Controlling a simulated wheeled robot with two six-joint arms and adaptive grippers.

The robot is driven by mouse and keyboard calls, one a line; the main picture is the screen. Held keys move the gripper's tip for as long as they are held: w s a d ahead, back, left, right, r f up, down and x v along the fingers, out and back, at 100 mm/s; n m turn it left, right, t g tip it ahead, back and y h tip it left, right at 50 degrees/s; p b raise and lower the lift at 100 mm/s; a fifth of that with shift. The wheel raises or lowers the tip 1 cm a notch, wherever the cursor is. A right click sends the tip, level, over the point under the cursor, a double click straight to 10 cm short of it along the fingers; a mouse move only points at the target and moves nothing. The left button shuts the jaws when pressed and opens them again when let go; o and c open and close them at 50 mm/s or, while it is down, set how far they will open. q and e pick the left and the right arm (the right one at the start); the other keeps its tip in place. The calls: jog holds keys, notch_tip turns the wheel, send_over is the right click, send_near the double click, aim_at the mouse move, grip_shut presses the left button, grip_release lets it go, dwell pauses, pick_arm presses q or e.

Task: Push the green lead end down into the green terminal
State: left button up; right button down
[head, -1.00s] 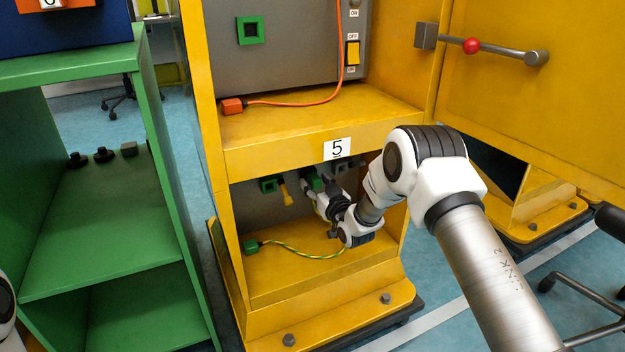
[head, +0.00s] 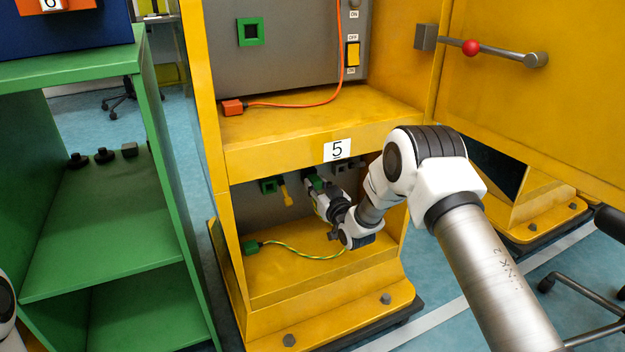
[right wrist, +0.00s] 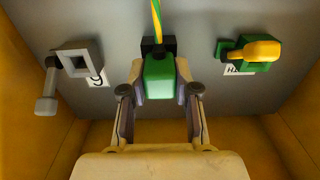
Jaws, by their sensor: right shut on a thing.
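My right gripper (right wrist: 160,92) is shut on a green block (right wrist: 160,78), seen end-on between its fingers in the right wrist view. A black part (right wrist: 157,46) sits behind the block, and a green-yellow cable (right wrist: 157,17) runs from there to the top edge. I cannot tell how far the block is seated. In the head view the right gripper (head: 314,189) is at the lower bay's back wall, partly hiding the block. A green square terminal (head: 268,185) with a yellow lever is to its left. Another green plug (head: 251,247) lies on the bay floor, its striped cable running right.
The yellow cabinet's bay walls and the shelf marked 5 (head: 337,150) enclose the arm. A grey frame with a lever (right wrist: 76,62) is left of the gripper in the wrist view. An orange plug (head: 232,107) lies on the upper shelf. The yellow door (head: 540,100) is open.

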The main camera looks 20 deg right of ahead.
aim_at(318, 187)
jog(key=shift+s, duration=0.25)
jog(key=shift+s+d+p, duration=0.1)
jog(key=shift+s+p, duration=0.7)
jog(key=shift+s, duration=0.05)
jog(key=shift+s+p, duration=0.9)
jog(key=shift+s, duration=0.95)
jog(key=a+p, duration=0.4)
jog(key=a, duration=0.8)
jog(key=shift+w, duration=0.35)
jog(key=shift+w, duration=0.1)
